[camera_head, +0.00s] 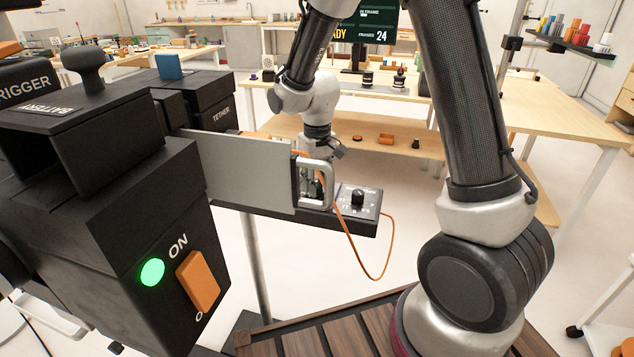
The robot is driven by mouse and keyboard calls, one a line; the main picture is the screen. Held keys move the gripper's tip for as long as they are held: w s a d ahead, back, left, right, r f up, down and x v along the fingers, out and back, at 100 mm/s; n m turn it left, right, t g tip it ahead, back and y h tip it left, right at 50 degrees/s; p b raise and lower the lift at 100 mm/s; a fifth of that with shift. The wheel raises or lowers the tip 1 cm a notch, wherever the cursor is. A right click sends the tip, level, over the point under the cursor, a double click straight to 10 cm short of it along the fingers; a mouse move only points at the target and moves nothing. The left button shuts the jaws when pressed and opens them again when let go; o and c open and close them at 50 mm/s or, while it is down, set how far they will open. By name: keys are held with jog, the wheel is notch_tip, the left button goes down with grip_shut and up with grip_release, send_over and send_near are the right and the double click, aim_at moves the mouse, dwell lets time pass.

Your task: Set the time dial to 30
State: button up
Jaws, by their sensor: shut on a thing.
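A black control box (355,221) with a light grey top plate juts out in the middle. A black dial knob (358,197) stands upright on its right part, with markings around it too small to read. My gripper (321,187) points down at the box top, just left of this visible knob and apart from it. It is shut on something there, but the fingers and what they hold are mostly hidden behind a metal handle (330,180). I cannot tell whether the held thing is another dial, nor read any setting.
A silver plate (240,170) carries the handle, close in front of my gripper. An orange cable (384,262) hangs from the control box. A large black housing (130,225) with a green light and an orange switch fills the left. Workbenches (530,105) stand behind.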

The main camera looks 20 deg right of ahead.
aim_at(318, 185)
jog(key=n, duration=0.5)
jog(key=shift+n, duration=0.3)
dwell(0.4)
jog(key=o, duration=1)
jog(key=shift+o, duration=0.2)
notch_tip(318, 185, up, 12)
jog(key=shift+d, duration=0.1)
